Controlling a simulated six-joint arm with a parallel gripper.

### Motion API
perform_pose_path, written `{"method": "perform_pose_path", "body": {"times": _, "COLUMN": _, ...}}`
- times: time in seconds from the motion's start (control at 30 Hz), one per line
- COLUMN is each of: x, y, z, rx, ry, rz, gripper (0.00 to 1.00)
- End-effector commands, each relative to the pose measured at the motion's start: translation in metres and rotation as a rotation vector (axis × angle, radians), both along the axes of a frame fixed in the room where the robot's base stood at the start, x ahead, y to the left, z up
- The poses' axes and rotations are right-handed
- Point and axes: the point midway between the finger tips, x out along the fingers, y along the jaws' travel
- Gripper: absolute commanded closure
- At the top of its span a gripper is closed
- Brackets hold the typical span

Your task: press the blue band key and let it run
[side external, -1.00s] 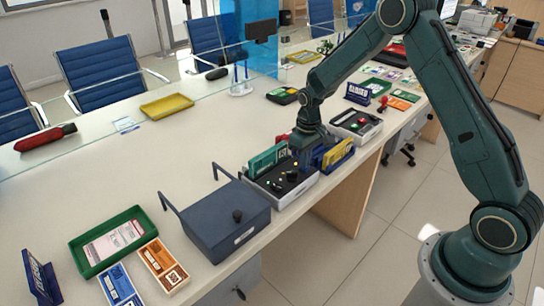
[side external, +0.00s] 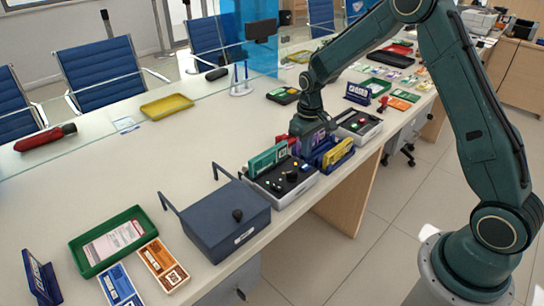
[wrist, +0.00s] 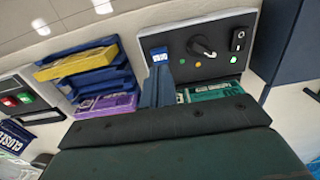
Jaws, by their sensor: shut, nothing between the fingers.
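My gripper (side external: 308,146) is shut and empty, above the counter between the black-topped machine (side external: 312,181) and the blue rack (side external: 322,157). In the wrist view its shut slate-blue fingers (wrist: 160,86) point at the near end of the machine's panel (wrist: 216,61). A small blue-and-white patch (wrist: 159,54) shows just beyond the fingertips; I cannot tell whether it is the blue band key or a label, nor whether the fingers touch it. The panel also carries a black knob (wrist: 201,47), a rocker switch (wrist: 238,39) and small green, orange and yellow spots.
A green bundle (wrist: 212,91) stands beside the machine. The blue rack holds yellow (wrist: 76,62) and purple (wrist: 106,105) bundles. A dark blue box (side external: 222,222) stands on the machine's other side. A box with red and green buttons (side external: 358,124) lies beyond the rack.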

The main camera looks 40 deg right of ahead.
Motion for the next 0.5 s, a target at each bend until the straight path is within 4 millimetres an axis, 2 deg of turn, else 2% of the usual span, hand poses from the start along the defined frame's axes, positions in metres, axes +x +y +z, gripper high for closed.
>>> {"method": "perform_pose_path", "body": {"times": 0.5, "x": 0.0, "y": 0.0, "z": 0.03, "rx": 0.0, "ry": -0.002, "rz": 0.0, "gripper": 1.0}}
